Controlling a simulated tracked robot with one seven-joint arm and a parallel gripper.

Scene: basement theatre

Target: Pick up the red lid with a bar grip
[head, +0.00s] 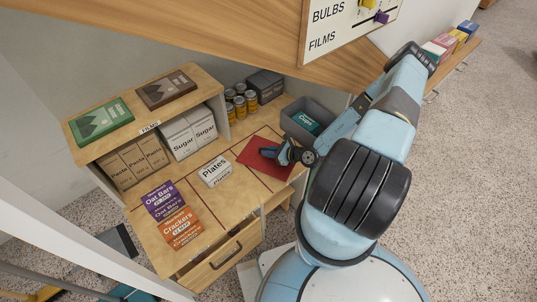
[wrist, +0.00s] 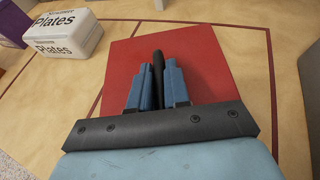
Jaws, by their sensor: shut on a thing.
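The red lid (head: 254,155) is a flat red square at the right of the wooden worktop in the head view. It fills the middle of the wrist view (wrist: 205,55), where a black bar grip (wrist: 158,68) stands up from it. My gripper (head: 269,153) is over the lid in the head view. In the wrist view my gripper (wrist: 157,82) has its two blue fingers on either side of the bar, shut on it. The lower part of the lid is hidden behind my gripper. I cannot tell whether the lid touches the worktop.
A white Plates box (head: 215,171) stands left of the lid. A grey bin (head: 294,118) with a teal Cups box (head: 307,122) is behind it at the right. Cans (head: 240,103), Sugar boxes (head: 189,134) and Pasta boxes (head: 137,163) line the back. A drawer (head: 228,257) is below the worktop.

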